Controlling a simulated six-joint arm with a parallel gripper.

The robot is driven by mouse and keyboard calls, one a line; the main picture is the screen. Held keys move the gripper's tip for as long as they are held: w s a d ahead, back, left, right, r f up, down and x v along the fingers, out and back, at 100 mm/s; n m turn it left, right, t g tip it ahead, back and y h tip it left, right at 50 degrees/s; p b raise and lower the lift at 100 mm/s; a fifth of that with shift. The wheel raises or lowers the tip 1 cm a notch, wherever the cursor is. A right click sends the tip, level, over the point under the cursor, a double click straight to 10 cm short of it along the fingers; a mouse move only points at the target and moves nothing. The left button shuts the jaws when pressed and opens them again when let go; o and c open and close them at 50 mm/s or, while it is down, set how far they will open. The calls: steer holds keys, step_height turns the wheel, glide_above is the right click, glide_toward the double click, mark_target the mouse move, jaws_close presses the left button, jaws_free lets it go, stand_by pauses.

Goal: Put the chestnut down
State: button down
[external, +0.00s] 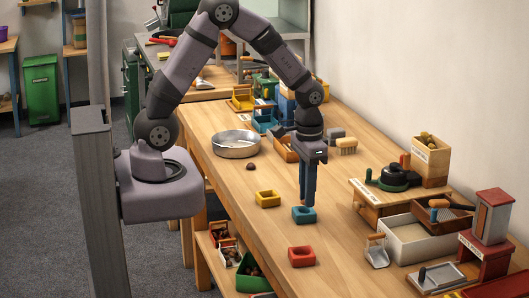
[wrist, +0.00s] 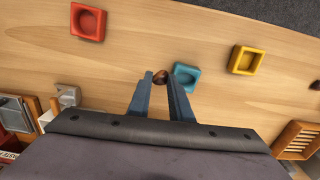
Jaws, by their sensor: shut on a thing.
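My gripper (external: 308,204) points straight down over the wooden table. It is shut on a brown chestnut (wrist: 160,76), which shows between the fingertips (wrist: 161,80) in the wrist view. The chestnut is hidden by the fingers in the external view. A teal square block with a hollow (external: 304,215) stands right by the fingertips; in the wrist view the teal block (wrist: 187,76) is just right of the chestnut, partly behind a finger. I cannot tell how high the chestnut is above the table. A second chestnut (external: 249,166) lies on the table.
A yellow hollowed block (external: 267,199) and a red one (external: 301,257) flank the teal block. A metal pan (external: 236,144) stands farther back. A grey-walled tray (external: 408,240), a metal scoop (external: 376,252) and a wooden box (external: 428,160) stand at right. Table between blocks is clear.

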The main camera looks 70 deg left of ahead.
mark_target(262, 185)
steer(key=shift+d, duration=0.3)
steer(key=shift+a, duration=0.15)
